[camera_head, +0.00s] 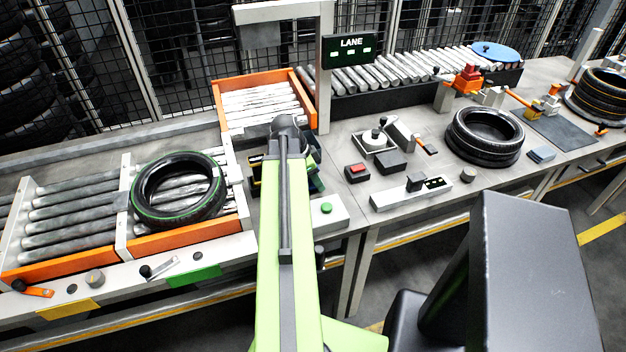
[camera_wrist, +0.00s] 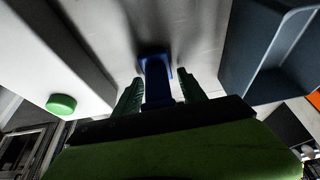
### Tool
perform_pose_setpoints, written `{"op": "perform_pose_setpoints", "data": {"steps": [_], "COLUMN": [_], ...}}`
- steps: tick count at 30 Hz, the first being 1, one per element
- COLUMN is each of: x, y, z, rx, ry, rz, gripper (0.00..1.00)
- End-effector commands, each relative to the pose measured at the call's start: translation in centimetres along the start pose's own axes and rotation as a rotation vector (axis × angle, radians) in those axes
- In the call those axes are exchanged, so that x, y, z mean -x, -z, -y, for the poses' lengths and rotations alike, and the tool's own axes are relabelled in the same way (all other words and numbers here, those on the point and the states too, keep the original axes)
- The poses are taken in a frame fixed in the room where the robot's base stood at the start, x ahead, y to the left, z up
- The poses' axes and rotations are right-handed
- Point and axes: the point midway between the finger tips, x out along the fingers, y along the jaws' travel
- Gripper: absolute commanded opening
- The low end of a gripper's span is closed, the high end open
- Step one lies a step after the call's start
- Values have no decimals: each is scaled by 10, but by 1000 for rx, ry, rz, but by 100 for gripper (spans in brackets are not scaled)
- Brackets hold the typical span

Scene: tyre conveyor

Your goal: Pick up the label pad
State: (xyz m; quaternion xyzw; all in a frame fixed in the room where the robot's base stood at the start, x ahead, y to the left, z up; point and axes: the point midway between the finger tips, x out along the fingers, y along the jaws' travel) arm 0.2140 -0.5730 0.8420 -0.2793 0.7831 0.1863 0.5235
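My gripper (camera_wrist: 160,90) points at the pale bench top with its two green fingers spread. A blue object (camera_wrist: 156,72) with a wider end and a narrow stem stands between the fingers. Gaps show on both sides of the stem, so I see no firm grip. I cannot tell whether this blue object is the label pad. In the head view my arm hides the gripper and this spot. A small flat grey-blue block (camera_head: 541,155), perhaps a pad, lies right of the black tyre on the right bench.
A white box with a green button (camera_wrist: 61,104) is left of my gripper, and a dark blue bin (camera_wrist: 270,55) is close on the right. A green-marked tyre (camera_head: 178,190) lies on the left rollers. A black tyre (camera_head: 484,137) lies on the right bench.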

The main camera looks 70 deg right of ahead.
Motion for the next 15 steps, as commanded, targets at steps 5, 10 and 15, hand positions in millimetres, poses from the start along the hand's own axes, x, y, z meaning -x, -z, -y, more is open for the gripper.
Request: {"op": "perform_pose_setpoints", "data": {"steps": [5, 10, 15], "x": [0, 0, 0], "y": [0, 0, 0], "z": [0, 0, 0], "rx": [0, 0, -1], "ry": [0, 0, 0], "rz": [0, 0, 0], "gripper": [24, 2, 0]}}
